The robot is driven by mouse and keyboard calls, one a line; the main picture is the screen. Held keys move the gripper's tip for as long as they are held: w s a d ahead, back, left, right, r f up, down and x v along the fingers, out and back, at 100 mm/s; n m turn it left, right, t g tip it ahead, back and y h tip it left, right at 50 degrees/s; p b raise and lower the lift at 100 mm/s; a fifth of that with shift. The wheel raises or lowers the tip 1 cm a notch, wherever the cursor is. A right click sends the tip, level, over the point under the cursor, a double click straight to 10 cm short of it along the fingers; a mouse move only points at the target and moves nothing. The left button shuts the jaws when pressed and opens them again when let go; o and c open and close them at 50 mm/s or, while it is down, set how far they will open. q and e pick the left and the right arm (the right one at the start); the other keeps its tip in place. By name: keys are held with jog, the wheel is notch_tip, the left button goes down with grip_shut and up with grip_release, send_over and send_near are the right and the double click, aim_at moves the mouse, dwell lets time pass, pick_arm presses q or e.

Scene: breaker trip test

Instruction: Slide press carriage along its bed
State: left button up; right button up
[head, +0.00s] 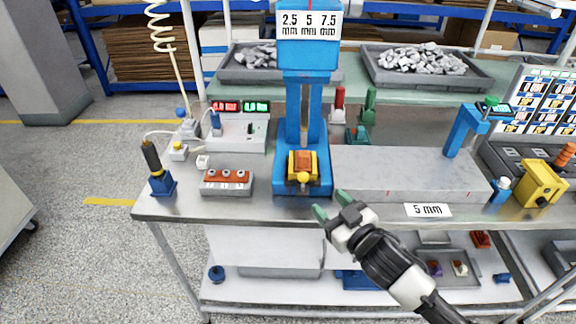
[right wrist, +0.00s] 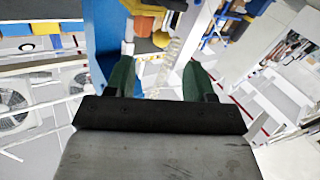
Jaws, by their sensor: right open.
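The blue press (head: 313,115) stands at the middle of the bench, with a tall column and a head marked 2.5, 5 and 7.5 mm. An orange and yellow block (head: 303,160), which looks like the carriage, sits low on its blue bed (head: 288,205). A yellow round knob (head: 303,178) is on its front. My right gripper (head: 332,205) is open and empty in front of the press, to the right of the knob and apart from it. Its green fingers (right wrist: 160,82) also show spread in the right wrist view. My left gripper is out of view.
A grey block (head: 400,172) with a 5 mm label (head: 428,210) fills the bench right of the press. A three-button box (head: 227,182) and a blue-based handle tool (head: 160,180) stand at left. Trays of grey pieces (head: 425,62) lie behind.

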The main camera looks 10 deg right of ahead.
aim_at(307, 180)
jog(key=w, duration=0.1)
jog(key=w+a, duration=0.1)
jog(key=w+r+p, duration=0.1)
jog(key=shift+w+a+r, duration=0.1)
jog(key=shift+w+a, duration=0.3)
jog(key=x, duration=0.4)
jog(key=shift+w, duration=0.25)
jog(key=shift+w+a+f+p, duration=0.1)
jog(key=shift+w+a+p, duration=0.05)
jog(key=shift+w, duration=0.2)
jog(key=shift+w+a+f+p, duration=0.1)
jog(key=shift+w+p, duration=0.05)
jog(key=shift+w, duration=0.25)
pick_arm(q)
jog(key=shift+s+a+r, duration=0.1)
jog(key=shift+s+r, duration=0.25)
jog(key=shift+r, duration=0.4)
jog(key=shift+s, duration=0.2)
pick_arm(e)
grip_shut()
